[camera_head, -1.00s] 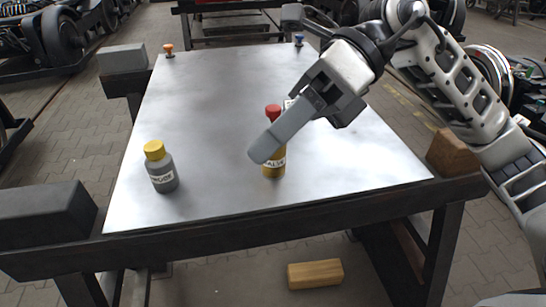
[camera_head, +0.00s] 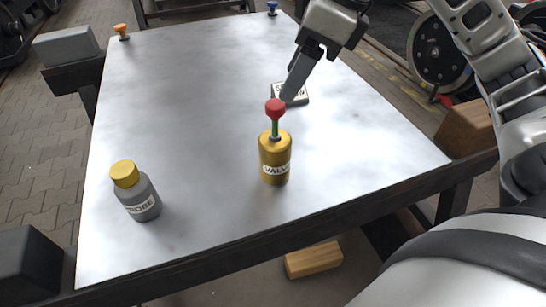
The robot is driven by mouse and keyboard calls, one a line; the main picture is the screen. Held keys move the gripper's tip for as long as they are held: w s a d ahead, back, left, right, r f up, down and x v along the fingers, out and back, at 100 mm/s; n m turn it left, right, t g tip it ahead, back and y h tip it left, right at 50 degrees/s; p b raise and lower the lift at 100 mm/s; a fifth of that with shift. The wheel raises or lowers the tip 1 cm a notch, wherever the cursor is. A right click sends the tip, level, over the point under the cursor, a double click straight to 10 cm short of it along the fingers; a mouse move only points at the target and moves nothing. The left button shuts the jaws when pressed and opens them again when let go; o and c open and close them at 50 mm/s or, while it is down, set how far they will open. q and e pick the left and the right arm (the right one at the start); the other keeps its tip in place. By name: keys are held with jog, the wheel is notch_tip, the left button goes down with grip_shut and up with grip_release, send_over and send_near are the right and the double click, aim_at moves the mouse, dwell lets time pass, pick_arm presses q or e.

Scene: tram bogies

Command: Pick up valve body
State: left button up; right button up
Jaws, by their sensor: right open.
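The valve body (camera_head: 275,160) is a gold cylinder labelled "VALVE" with a green stem and a red knob on top. It stands upright near the front middle of the metal table (camera_head: 190,130). My right gripper (camera_head: 290,92) is behind and above it in the picture, with a finger pointing down close to the red knob. I cannot tell whether it touches the knob. The gripper is open and holds nothing that I can see. My left gripper is not in view.
A grey bottle (camera_head: 140,198) with a yellow cap, its label ending in "OBE", stands at the front left. A small dark-edged labelled plate (camera_head: 300,97) lies behind the valve. Orange (camera_head: 122,32) and blue (camera_head: 272,8) knobs stand at the far corners. The table's middle is clear.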

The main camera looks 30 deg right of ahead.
aim_at(278, 103)
jog(key=x, duration=0.9)
jog(key=shift+a+f+b, duration=0.15)
jog(key=shift+f+b, duration=0.15)
grip_shut()
jog(key=shift+r, duration=0.1)
